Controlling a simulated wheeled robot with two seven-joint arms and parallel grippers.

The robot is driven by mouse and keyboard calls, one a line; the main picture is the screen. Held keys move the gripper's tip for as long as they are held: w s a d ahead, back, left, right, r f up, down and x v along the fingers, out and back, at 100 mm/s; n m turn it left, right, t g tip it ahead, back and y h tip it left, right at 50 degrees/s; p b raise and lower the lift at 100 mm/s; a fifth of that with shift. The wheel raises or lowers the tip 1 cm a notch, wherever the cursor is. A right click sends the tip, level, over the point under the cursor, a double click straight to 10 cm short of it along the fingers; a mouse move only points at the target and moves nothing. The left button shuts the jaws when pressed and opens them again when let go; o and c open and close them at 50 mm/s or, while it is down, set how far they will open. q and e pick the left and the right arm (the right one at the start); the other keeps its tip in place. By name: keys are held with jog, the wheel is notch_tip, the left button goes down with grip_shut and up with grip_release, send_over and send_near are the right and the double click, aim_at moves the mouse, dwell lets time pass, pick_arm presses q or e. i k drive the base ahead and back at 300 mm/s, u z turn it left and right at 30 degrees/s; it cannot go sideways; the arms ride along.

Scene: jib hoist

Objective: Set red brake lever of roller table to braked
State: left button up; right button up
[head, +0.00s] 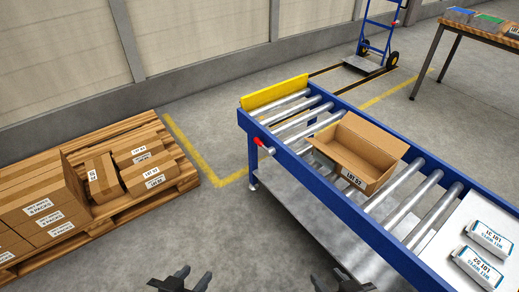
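The roller table (330,185) has a blue frame and grey metal rollers. Its brake lever has a red grip (258,141) and a grey hub on the outer side of the near-left rail, close to the yellow end stop. The red grip points up and to the left, away from the rail. No braked or released marking is readable. My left gripper (196,275) is at the bottom edge, over the floor, and looks open and empty. My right gripper (326,277) is also at the bottom edge and looks open and empty. Both are well short of the lever.
An open cardboard box (370,150) sits on the rollers. White packs (487,240) lie on a pale plate at right. A pallet (150,190) with cartons stands at left. A hand truck (370,55) and a wooden table (480,35) are behind. The floor between pallet and roller table is clear.

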aim_at(270, 151)
jog(key=u, duration=0.1)
jog(key=i, duration=1.05)
jog(key=z, duration=0.6)
